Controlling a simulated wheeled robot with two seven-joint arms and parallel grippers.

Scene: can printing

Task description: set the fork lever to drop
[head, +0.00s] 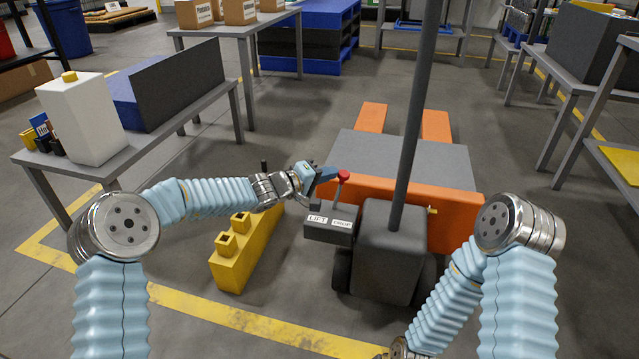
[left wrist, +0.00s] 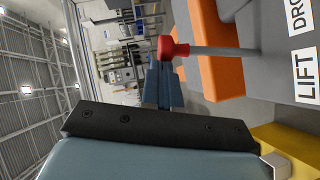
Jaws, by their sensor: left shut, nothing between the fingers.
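The fork lever (head: 339,189) is a thin grey rod with a red knob. It rises from a dark box (head: 330,234) with white LIFT and DROP labels, LIFT on the left and DROP on the right. The rod leans slightly right in the head view. My left gripper (head: 328,174) is shut and empty, its tips just left of the red knob. In the left wrist view the shut tips (left wrist: 163,66) are right beside the red knob (left wrist: 171,47); whether they touch it I cannot tell. My right gripper is out of view.
The box is on an orange pallet truck (head: 452,219) with a tall dark post (head: 415,110). A yellow block (head: 232,268) stands on the floor to the left. A table (head: 190,120) with a white jug (head: 80,118) is further left.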

